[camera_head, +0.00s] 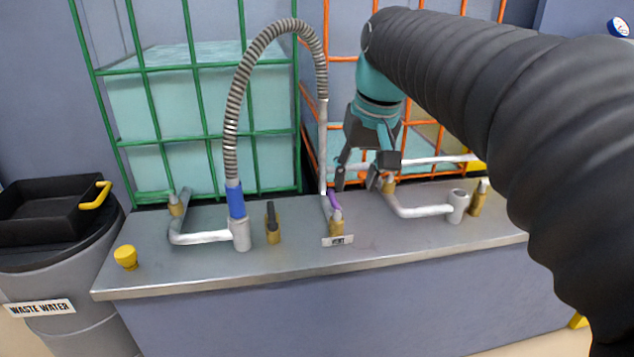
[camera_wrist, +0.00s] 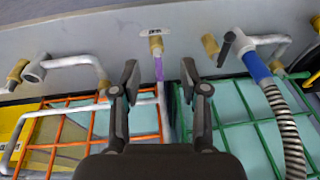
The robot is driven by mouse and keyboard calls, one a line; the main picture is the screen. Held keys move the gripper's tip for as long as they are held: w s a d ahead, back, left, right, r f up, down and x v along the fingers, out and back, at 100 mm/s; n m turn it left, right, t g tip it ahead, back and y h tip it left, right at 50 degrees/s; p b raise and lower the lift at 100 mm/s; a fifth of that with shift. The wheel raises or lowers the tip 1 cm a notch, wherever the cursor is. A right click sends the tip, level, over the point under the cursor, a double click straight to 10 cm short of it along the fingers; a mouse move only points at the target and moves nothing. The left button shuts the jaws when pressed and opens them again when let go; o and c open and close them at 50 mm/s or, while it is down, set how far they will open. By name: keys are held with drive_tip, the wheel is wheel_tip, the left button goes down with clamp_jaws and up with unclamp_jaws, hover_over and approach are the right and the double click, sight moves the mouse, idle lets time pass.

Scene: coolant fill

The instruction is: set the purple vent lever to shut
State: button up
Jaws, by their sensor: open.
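The purple vent lever (camera_head: 334,201) sits on a brass valve (camera_head: 337,227) near the middle of the bench, behind a small label plate (camera_head: 338,240). The lever points back from the valve, toward the cages. My gripper (camera_head: 357,181) is open and empty, above and to the right of the lever in the head view. In the wrist view the lever (camera_wrist: 159,69) shows between the two spread fingertips (camera_wrist: 159,76), and its brass valve (camera_wrist: 155,43) lies beyond them. No contact is visible. The label's lettering is too small to read.
A blue-collared hose (camera_head: 236,200) rises left of the lever, beside a dark-handled brass valve (camera_head: 272,225). A grey pipe (camera_head: 420,211) lies to the right. Green (camera_head: 190,70) and orange (camera_head: 326,50) cages stand behind. The bench front (camera_head: 420,245) is clear.

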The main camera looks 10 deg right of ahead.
drive_tip(key=r+g+y+b, duration=0.1)
drive_tip(key=r+g+b, duration=0.1)
hover_over(334, 195)
drive_tip(key=s+d, duration=0.1)
drive_tip(key=d, duration=0.2)
drive_tip(key=w, duration=0.1)
drive_tip(key=shift+g, duration=0.3)
drive_tip(key=a+f+b, duration=0.1)
drive_tip(key=f, duration=0.3)
drive_tip(key=a+f+b, duration=0.1)
drive_tip(key=f, duration=0.4)
drive_tip(key=a+f+b, duration=0.1)
drive_tip(key=f, duration=0.4)
drive_tip(key=shift+b, duration=0.4)
drive_tip(key=shift+d, duration=0.1)
clamp_jaws()
